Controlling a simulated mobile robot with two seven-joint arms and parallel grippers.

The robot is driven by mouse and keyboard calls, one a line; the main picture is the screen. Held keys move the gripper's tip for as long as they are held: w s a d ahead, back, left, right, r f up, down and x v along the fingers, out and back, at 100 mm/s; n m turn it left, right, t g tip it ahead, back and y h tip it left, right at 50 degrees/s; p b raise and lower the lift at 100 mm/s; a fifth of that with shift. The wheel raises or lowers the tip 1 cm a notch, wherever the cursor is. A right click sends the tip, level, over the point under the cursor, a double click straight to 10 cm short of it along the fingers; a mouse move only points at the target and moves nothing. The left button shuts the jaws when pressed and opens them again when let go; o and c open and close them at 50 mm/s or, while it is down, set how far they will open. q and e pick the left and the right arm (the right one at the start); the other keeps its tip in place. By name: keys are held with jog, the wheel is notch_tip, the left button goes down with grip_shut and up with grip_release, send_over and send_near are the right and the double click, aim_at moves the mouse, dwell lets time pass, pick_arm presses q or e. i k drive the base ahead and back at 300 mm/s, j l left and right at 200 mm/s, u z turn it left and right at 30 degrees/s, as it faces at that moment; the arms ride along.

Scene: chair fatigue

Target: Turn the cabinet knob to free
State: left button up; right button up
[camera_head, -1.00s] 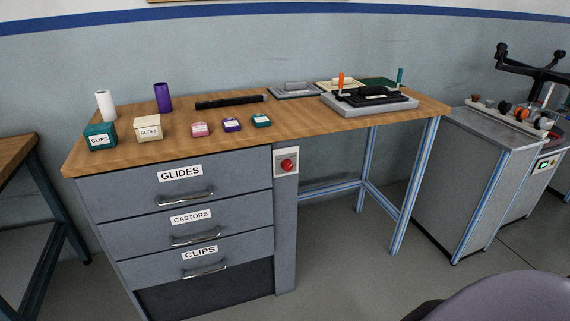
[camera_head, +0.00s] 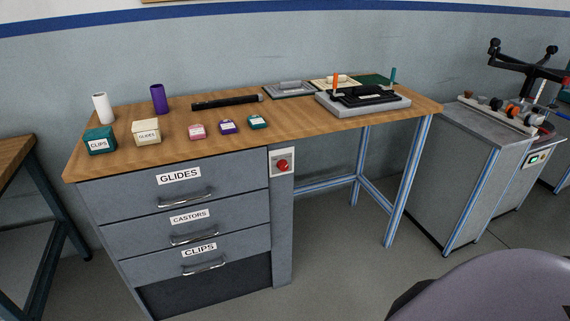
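The cabinet knob is a red round knob (camera_head: 282,165) on a pale square plate (camera_head: 288,155), mounted on the narrow grey panel to the right of the drawers, just below the tabletop. Its turn position is too small to tell. The grey cabinet (camera_head: 120,222) has three shut drawers labelled GLIDES (camera_head: 178,176), CASTORS (camera_head: 189,216) and CLIPS (camera_head: 199,249), each with a metal handle. Neither of my grippers is in view.
The wooden bench top (camera_head: 240,135) holds small boxes, a white roll (camera_head: 103,108), a purple roll (camera_head: 159,99), a black bar and a grey fixture (camera_head: 362,104). A purple-grey chair seat (camera_head: 490,288) is at the lower right. Floor before the cabinet looks clear.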

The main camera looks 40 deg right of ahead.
aim_at(283, 165)
jog(key=i+l, duration=0.1)
jog(key=l, duration=0.35)
jog(key=i+l+z, duration=0.1)
jog(key=l, duration=0.35)
jog(key=i+l, duration=0.1)
jog(key=l, duration=0.3)
jog(key=i+l+z, duration=0.1)
jog(key=l, duration=0.35)
jog(key=i+l, duration=0.15)
jog(key=l, duration=0.25)
jog(key=i+l, duration=0.15)
jog(key=l, duration=0.3)
jog(key=i+l+z, duration=0.1)
jog(key=l, duration=0.3)
jog(key=i+l, duration=0.15)
jog(key=l, duration=0.3)
jog(key=z, duration=0.05)
